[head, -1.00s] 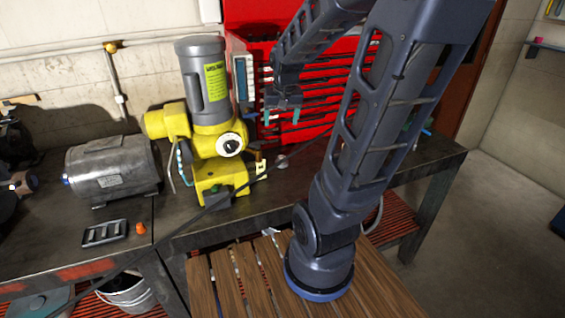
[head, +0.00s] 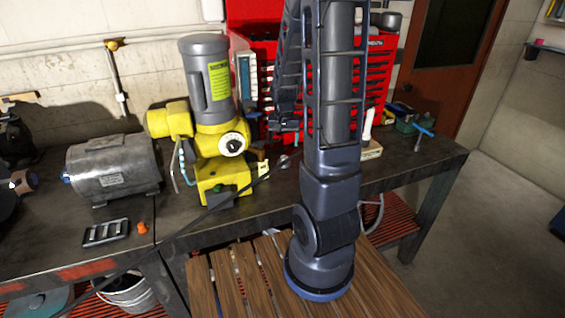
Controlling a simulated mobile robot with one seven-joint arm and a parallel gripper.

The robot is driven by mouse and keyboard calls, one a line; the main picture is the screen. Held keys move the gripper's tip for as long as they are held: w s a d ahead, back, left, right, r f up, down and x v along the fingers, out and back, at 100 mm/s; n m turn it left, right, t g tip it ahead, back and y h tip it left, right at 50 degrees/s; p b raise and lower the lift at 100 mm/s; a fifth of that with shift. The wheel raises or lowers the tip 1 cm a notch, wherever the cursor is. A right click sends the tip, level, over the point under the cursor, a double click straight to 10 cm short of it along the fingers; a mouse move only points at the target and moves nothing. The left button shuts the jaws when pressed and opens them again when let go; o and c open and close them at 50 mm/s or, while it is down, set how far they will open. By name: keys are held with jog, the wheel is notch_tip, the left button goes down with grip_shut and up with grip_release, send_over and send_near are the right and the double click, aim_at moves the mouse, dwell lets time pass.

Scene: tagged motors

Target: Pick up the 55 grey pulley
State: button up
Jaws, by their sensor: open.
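No number 55 can be read in the head view. A small grey round part (head: 284,161) lies on the bench right of the yellow motor, next to a pale tag (head: 263,169); it may be the grey pulley, but I cannot tell for sure. My gripper (head: 283,137) is open and points down, with teal fingertips, in front of the red tool chest. In the picture it is just above the small grey part. Nothing shows between the fingers. My arm hides part of the bench to the right.
A yellow motor with a grey top (head: 208,90) stands left of my gripper. A grey motor (head: 112,170) and a slotted dark plate (head: 106,232) lie farther left, with an orange piece (head: 142,228). The red tool chest (head: 375,75) is behind. A blue-handled tool (head: 424,132) lies at right.

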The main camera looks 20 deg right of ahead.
aim_at(284, 157)
notch_tip(284, 157, down, 2)
jog(key=shift+f, duration=0.1)
jog(key=shift+d+f, duration=0.2)
jog(key=shift+f, duration=0.2)
notch_tip(284, 157, down, 4)
jog(key=shift+a, duration=0.15)
jog(key=shift+w+f, duration=0.1)
jog(key=shift+f, duration=0.55)
jog(key=shift+c, duration=0.4)
jog(key=c, duration=1)
